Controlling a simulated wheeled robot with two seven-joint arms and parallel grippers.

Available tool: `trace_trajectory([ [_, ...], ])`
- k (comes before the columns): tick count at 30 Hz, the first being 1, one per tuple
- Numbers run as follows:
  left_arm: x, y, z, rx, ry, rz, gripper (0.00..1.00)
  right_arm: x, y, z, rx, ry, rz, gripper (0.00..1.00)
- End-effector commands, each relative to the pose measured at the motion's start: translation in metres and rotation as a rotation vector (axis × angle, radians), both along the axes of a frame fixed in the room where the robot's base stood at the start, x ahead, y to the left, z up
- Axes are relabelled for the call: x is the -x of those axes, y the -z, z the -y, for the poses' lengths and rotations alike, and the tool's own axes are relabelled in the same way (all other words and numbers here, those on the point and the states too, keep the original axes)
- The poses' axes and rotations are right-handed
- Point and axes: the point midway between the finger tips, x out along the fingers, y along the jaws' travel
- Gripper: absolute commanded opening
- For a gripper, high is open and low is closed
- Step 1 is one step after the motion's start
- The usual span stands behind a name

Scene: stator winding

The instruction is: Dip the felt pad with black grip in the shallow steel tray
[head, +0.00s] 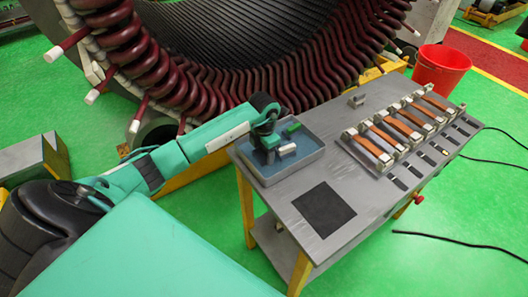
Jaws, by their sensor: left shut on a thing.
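The shallow steel tray (296,169) sits at the left end of the workbench, with a blue-grey inside. My left gripper (268,148) points down into the tray area and is shut on a small dark thing, which I take to be the felt pad with black grip. The gripper mostly hides it, and I cannot tell whether it touches the tray's floor. A small white block (287,149) shows just right of the gripper, within the tray. A green piece (292,127) shows near the tray's back edge. My right gripper is not in view.
The workbench (370,205) bears a dark square mat (323,209), a rack of copper-coloured bars (405,127) and a row of small dark pieces. The large stator with dark red coils (190,80) stands close behind. A red bucket (441,70) stands beyond the bench.

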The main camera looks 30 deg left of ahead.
Motion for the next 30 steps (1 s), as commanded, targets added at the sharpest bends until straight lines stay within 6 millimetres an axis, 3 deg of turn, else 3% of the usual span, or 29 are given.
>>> trace_trajectory([
  [10,0.000,-0.005,0.000,-0.001,0.000,0.001,0.32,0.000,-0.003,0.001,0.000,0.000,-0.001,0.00],
  [30,0.000,-0.072,0.000,-0.001,0.000,0.001,0.32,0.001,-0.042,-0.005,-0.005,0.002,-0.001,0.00],
])
